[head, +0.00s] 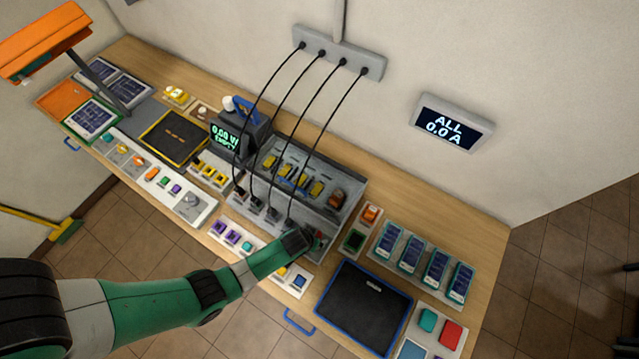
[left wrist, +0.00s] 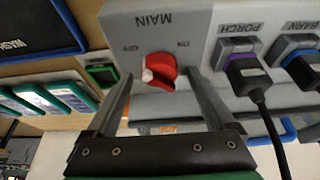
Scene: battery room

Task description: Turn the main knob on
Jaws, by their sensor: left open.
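The red main knob (left wrist: 160,68) sits on the grey panel (left wrist: 190,30) under the label MAIN, which reads upside down in the left wrist view. Its white mark is at the picture's left, on the side of the OFF label; ON is at the right. My left gripper (left wrist: 159,84) is open, with one finger on each side of the knob; I cannot tell whether either touches it. In the head view my left gripper (head: 303,240) is at the right end of the sloped grey panel (head: 262,192) and partly hides the knob. My right gripper is not in view.
Plugs labelled PORCH (left wrist: 243,72) and BARN (left wrist: 300,65) stand right of the knob, with a black cable hanging close. Black cables run up to a wall strip (head: 340,52). The wall display (head: 452,122) reads ALL 0.0 A. A black mat (head: 363,305) lies at the right front.

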